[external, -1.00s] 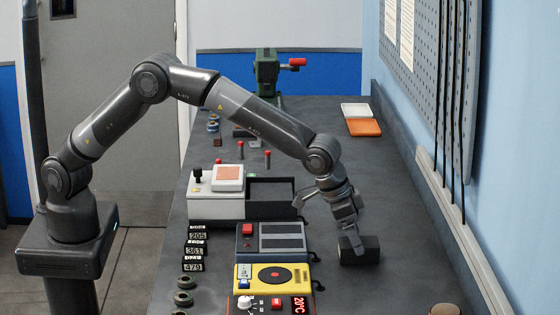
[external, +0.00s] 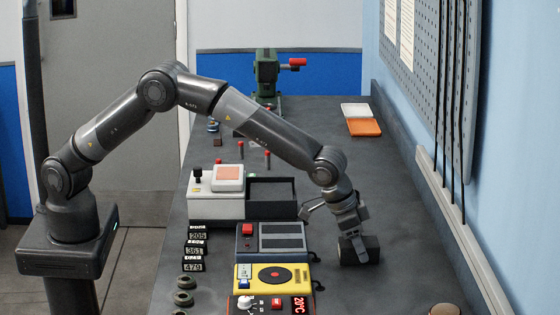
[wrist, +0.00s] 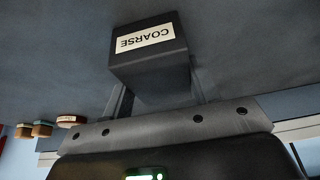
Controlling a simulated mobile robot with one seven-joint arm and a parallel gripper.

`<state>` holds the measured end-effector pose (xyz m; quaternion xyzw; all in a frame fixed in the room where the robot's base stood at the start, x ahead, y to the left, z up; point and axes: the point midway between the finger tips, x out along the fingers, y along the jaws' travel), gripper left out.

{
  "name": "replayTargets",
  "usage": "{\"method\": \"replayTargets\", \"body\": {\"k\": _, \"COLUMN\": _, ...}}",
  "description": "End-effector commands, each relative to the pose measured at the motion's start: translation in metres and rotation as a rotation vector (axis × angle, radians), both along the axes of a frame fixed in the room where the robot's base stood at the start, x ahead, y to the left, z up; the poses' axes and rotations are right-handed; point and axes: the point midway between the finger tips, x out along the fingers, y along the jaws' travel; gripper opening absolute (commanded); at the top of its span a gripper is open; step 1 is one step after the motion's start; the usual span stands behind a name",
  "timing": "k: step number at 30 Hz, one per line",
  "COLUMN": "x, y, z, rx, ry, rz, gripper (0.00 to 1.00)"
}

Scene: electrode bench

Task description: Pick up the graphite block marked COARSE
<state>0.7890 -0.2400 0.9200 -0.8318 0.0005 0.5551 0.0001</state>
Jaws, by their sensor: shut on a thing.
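The graphite block marked COARSE (wrist: 165,72) is a dark block with a white label, upside down in the wrist view. In the external view the dark block (external: 366,250) is at the right part of the bench, right of the instruments. My gripper (external: 358,246) reaches down to it from above and is shut on it. In the wrist view the two fingers of my gripper (wrist: 160,95) lie on either side of the block. I cannot tell whether the block touches the bench.
The dark bench (external: 350,190) is clear behind the block. A grey device (external: 275,238), a yellow device (external: 272,277) and a red device with a display (external: 271,305) stand to its left. A white and an orange tray (external: 363,127) lie at the back. A brown round thing (external: 445,310) is at the front right.

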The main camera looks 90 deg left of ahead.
Motion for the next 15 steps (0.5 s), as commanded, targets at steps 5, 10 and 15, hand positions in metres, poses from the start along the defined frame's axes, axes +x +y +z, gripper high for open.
{"method": "replayTargets", "body": {"k": 5, "x": 0.0, "y": 0.0, "z": 0.0001, "rx": 0.0, "ry": 0.0, "rz": 0.0, "gripper": 0.19}}
{"method": "replayTargets", "body": {"k": 10, "x": 0.0004, "y": -0.0001, "z": 0.0012, "rx": 0.0, "ry": -0.002, "rz": 0.0, "gripper": 0.18}}
{"method": "replayTargets", "body": {"k": 15, "x": 0.0005, "y": -0.0002, "z": 0.0042, "rx": -0.001, "ry": -0.003, "rz": 0.0, "gripper": 0.18}}
